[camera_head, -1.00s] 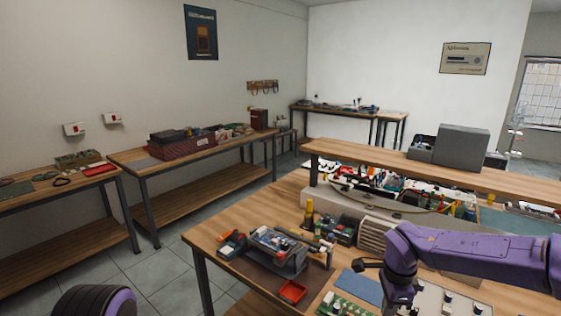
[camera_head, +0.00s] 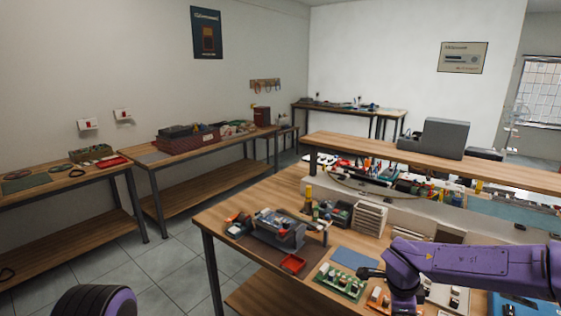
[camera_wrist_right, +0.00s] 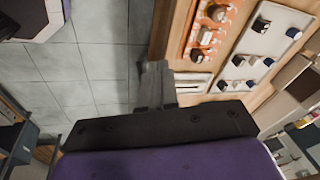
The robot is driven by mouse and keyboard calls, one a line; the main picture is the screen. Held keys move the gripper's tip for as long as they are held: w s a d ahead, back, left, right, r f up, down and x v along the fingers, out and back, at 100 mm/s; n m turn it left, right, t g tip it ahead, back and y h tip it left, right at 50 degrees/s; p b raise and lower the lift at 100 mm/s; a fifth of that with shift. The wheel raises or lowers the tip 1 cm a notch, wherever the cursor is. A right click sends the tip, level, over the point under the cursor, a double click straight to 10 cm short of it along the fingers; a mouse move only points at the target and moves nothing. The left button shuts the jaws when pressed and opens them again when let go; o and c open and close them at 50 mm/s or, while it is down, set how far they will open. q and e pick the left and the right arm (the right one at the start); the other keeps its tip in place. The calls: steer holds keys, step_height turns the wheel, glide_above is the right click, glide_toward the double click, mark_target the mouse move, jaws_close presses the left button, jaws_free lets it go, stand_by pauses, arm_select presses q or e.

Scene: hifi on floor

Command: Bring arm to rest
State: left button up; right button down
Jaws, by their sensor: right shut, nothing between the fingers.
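My right arm (camera_head: 460,262) is purple and reaches in from the right over the near workbench in the head view, bending down at its left end. My right gripper (camera_wrist_right: 155,68) shows in the wrist view, where its dark fingers are shut with nothing between them. It is above the tiled floor, beside the bench edge. A rounded purple and black part of mine (camera_head: 95,301) is at the lower left; my left gripper is not in view.
The wrist view shows an orange board (camera_wrist_right: 207,32) and a white tray (camera_wrist_right: 262,48) close by. Tiled floor (camera_head: 165,267) is open to the left.

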steer(key=s+f+n+t+h+b, duration=0.15)
steer(key=s+f+n, duration=0.25)
steer(key=s+f, duration=0.45)
steer(key=s+f+n+t+h+b, duration=0.1)
steer(key=s+f+n+t, duration=0.4)
steer(key=f, duration=0.6)
steer(key=s+f+n+g+b, duration=0.1)
steer(key=s+f+n+g, duration=0.1)
steer(key=s, duration=0.8)
steer(key=s+d+f+n+g+y+b, duration=0.1)
steer(key=s+f+n+g, duration=0.1)
steer(key=s+f, duration=0.4)
steer(key=s+n, duration=0.1)
steer(key=s, duration=0.2)
steer(key=shift+s+d+n+g, duration=0.2)
steer(key=shift+s+n+g, duration=0.15)
steer(key=shift+n, duration=0.05)
steer(key=shift+y, duration=0.25)
